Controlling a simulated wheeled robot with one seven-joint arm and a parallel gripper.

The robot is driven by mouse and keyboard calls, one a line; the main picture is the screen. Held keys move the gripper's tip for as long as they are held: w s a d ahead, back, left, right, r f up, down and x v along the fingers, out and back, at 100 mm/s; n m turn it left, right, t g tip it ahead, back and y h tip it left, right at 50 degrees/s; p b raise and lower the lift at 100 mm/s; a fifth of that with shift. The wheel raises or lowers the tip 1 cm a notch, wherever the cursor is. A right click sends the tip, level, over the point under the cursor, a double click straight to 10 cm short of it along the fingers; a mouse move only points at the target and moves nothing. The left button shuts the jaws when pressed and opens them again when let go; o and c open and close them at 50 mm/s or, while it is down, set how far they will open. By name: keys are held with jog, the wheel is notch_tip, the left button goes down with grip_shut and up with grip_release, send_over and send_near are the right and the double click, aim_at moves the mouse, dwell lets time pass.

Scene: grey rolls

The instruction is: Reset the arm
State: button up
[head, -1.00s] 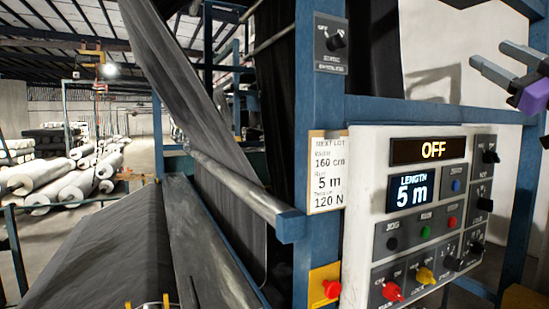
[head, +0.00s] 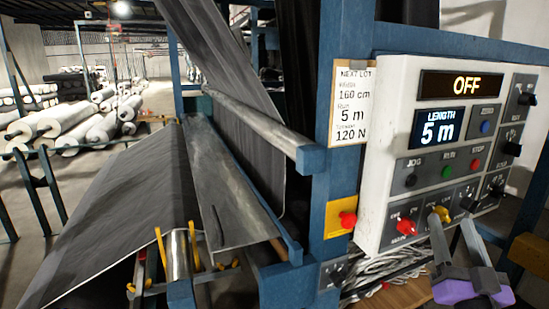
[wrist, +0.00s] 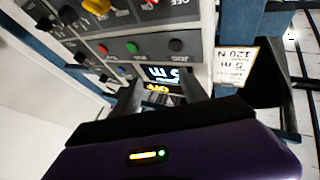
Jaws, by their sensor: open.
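My gripper (head: 456,222) is at the lower right of the head view, with two grey fingers apart and a purple body. It is open and nothing shows between the fingers. The fingers point up in front of the lower edge of the white control panel (head: 372,205), overlapping its bottom switches. I cannot tell whether they touch it. In the wrist view the panel (wrist: 207,45) appears upside down, beyond the dark fingers (wrist: 160,92).
The panel's displays read OFF (head: 466,86) and 5 m (head: 438,131). A red knob on a yellow plate (head: 342,217) is beside the panel. Coiled cable (head: 385,268) lies below. A blue post (head: 345,60) and grey fabric (head: 125,215) stand left. Grey rolls (head: 62,128) lie behind.

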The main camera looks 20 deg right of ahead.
jog(key=s+a+f+n+g+y, duration=0.2)
jog(key=s+a+f+y, duration=0.3)
jog(key=s+a+f, duration=0.6)
jog(key=s+a+f+n+g+y, duration=0.3)
jog(key=s+a+f+n+y, duration=0.2)
jog(key=s+a+f, duration=0.6)
jog(key=s+a+y, duration=0.1)
jog(key=s+a, duration=0.3)
jog(key=s, duration=0.1)
jog(key=shift+s+a+f+n+y+b, duration=0.2)
jog(key=shift+s+f+n+y+b, duration=0.1)
jog(key=shift+s+f, duration=0.1)
